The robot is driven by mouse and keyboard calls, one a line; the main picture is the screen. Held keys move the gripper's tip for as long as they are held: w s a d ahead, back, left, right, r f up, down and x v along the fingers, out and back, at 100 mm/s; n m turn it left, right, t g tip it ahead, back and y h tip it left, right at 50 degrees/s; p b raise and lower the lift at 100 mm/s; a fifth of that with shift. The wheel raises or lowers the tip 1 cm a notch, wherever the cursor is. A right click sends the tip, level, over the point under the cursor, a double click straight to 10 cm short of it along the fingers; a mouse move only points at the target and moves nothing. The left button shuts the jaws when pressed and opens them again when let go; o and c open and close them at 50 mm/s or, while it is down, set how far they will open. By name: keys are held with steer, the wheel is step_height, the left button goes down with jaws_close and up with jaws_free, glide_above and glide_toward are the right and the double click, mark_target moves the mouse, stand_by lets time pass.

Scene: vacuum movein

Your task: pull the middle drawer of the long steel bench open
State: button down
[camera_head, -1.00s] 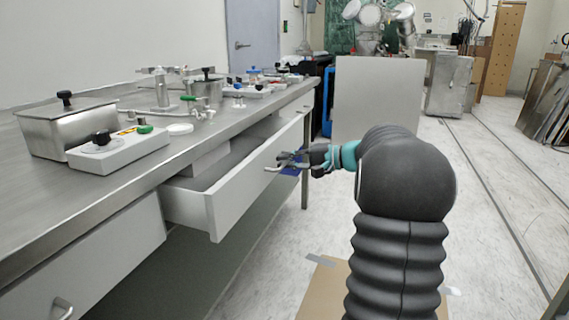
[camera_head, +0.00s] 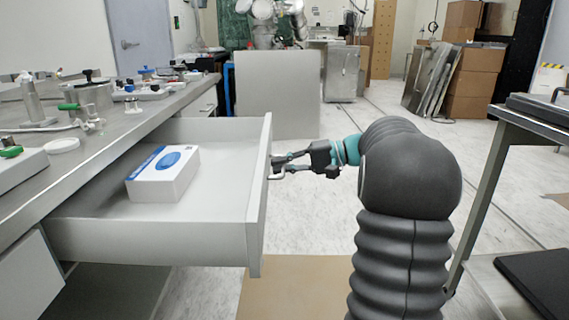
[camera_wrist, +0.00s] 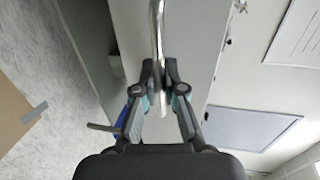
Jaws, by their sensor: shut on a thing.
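The middle drawer (camera_head: 255,200) of the long steel bench (camera_head: 140,118) stands far out from the bench, with its inside in plain view. Its bar handle (camera_head: 280,177) is on the front panel, and it also shows in the wrist view (camera_wrist: 157,25). My gripper (camera_head: 282,166) is at the drawer front, shut on the handle. In the wrist view my gripper's fingers (camera_wrist: 160,75) close on the bar from both sides. The fingertips partly hide the handle.
A white and blue box (camera_head: 163,178) lies in the drawer. Lab items, such as a steel container (camera_head: 90,97), stand on the bench top. A dark-topped steel table (camera_head: 530,120) is at the right. A cardboard sheet (camera_head: 300,285) lies on the floor below.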

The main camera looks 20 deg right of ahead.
steer(key=shift+s+d, duration=0.1)
steer(key=shift+d, duration=0.05)
steer(key=c, duration=1.2)
jaws_free()
steer(key=shift+c, duration=0.2)
steer(key=shift+d, duration=0.15)
steer(key=v, duration=1.1)
steer(key=shift+s+d, duration=0.2)
steer(key=shift+d, duration=0.15)
steer(key=shift+r, duration=0.1)
